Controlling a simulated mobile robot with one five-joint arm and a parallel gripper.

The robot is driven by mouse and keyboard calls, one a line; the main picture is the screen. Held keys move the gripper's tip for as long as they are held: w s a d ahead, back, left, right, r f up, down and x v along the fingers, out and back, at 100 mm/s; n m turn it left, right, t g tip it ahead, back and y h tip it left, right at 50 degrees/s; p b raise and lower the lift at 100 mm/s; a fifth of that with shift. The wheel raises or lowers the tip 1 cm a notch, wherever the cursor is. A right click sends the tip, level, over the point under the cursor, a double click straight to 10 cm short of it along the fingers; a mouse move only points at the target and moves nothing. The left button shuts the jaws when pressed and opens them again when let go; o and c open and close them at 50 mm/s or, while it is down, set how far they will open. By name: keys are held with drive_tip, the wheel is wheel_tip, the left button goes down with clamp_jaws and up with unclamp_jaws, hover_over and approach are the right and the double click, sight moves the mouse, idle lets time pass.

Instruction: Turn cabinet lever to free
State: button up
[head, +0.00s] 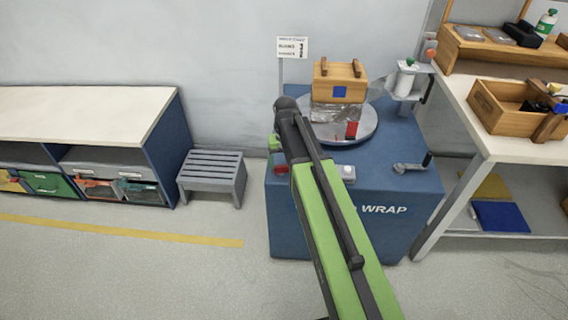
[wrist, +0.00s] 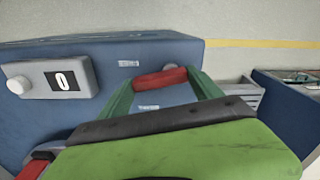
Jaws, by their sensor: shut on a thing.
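The blue cabinet (head: 310,215) marked "WRAP" stands in the middle of the head view. My arm reaches to its left side, and my gripper shows only as a little green (head: 274,143) there. In the wrist view, my gripper (wrist: 162,88) has its green fingers shut on a red lever handle (wrist: 158,77), which lies roughly crosswise between the fingertips. The blue cabinet side (wrist: 120,50) is behind it. A small label (wrist: 128,63) is above left of the handle, and another (wrist: 148,106) shows between the fingers. Their text is too small to read.
The turntable (head: 365,128) carries a wooden crate (head: 340,82). A grey step stool (head: 212,170) stands left of the cabinet, and a workbench (head: 500,140) right. The floor in front is clear.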

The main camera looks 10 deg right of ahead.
sight(285, 166)
drive_tip(key=shift+s+m, duration=0.15)
drive_tip(key=shift+m, duration=0.95)
drive_tip(key=o, duration=1.4)
wheel_tip(285, 166, up, 17)
drive_tip(key=p, duration=1.7)
drive_tip(key=shift+r, duration=0.2)
